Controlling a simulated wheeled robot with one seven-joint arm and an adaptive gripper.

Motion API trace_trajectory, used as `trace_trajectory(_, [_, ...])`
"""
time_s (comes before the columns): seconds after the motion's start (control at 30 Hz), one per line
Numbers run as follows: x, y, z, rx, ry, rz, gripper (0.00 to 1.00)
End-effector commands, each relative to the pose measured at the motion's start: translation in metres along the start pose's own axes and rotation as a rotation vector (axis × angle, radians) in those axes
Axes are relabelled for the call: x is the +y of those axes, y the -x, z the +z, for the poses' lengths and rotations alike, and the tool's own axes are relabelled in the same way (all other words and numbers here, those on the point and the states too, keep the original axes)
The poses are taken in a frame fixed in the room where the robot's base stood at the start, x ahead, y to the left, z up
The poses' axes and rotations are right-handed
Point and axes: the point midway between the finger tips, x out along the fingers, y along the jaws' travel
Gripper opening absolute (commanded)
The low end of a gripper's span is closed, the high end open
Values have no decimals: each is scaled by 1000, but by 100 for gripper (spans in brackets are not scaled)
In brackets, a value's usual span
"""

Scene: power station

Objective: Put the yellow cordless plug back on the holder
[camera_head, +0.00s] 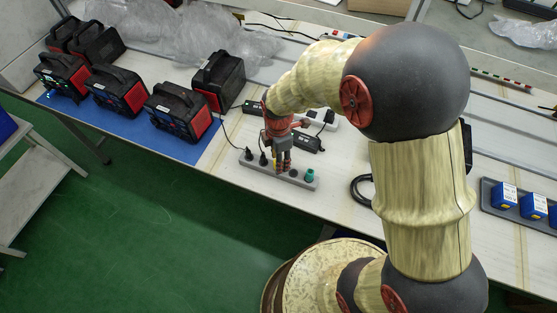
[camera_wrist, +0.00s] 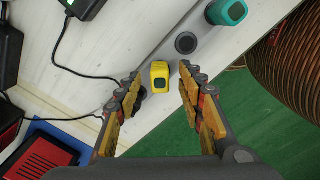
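The yellow cordless plug (camera_wrist: 159,70) shows in the wrist view with a dark square on its top. It stands in line with the sockets of the grey strip-shaped holder (camera_wrist: 205,38); I cannot tell whether it is fully seated. My gripper (camera_wrist: 160,86) is open, with one finger on each side of the plug and a visible gap to both. In the head view my gripper (camera_head: 283,166) points down over the holder (camera_head: 250,164), and the plug is not clearly visible there.
A teal plug (camera_wrist: 228,11) sits at the holder's right end, beside an empty round socket (camera_wrist: 186,43). Black corded plugs (camera_head: 248,155) occupy the left end. Black adapters (camera_head: 306,143) lie behind. Red-black power units (camera_head: 180,111) stand on a blue mat to the left.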

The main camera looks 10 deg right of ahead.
Motion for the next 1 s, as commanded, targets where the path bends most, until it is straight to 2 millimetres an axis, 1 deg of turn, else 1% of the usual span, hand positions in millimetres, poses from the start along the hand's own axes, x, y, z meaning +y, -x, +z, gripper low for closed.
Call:
trace_trajectory(0.3, [1,63,0,0,0,5,39])
trace_trajectory(0.4, [1,82,0,0,0,6,39])
trace_trajectory(0.5, [1,95,0,0,0,4,39])
trace_trajectory(0.6, [1,104,0,0,0,3,39])
trace_trajectory(0.7, [0,108,0,0,0,2,39])
trace_trajectory(1.0, [0,110,0,0,-17,1,39])
